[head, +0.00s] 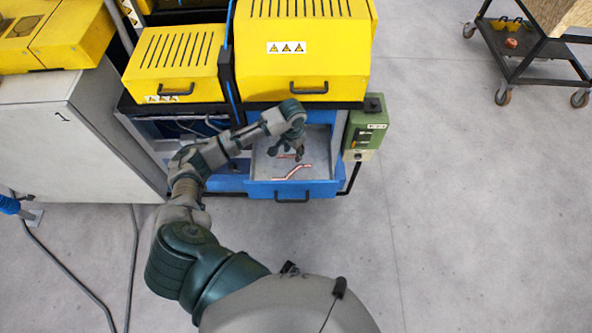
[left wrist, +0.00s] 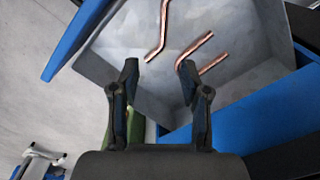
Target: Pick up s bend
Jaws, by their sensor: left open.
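A copper tube with an s-shaped bend (head: 292,172) lies on the floor of the open blue drawer (head: 262,188). A second copper piece (head: 286,156) lies behind it, partly hidden by my gripper. In the left wrist view, one bent tube (left wrist: 163,35) runs to the top edge, and another bent copper piece (left wrist: 197,50) lies right of it, its middle behind a fingertip. I cannot match these surely to the head view. My left gripper (head: 299,154) is open and empty over the drawer; its fingers (left wrist: 158,77) point toward the tubes. My right gripper is not in view.
Yellow machine covers (head: 303,60) stand just behind the drawer. A green control box (head: 365,130) stands close on its right, and a grey cabinet (head: 80,140) stands to the left. A black cart (head: 525,55) is far right.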

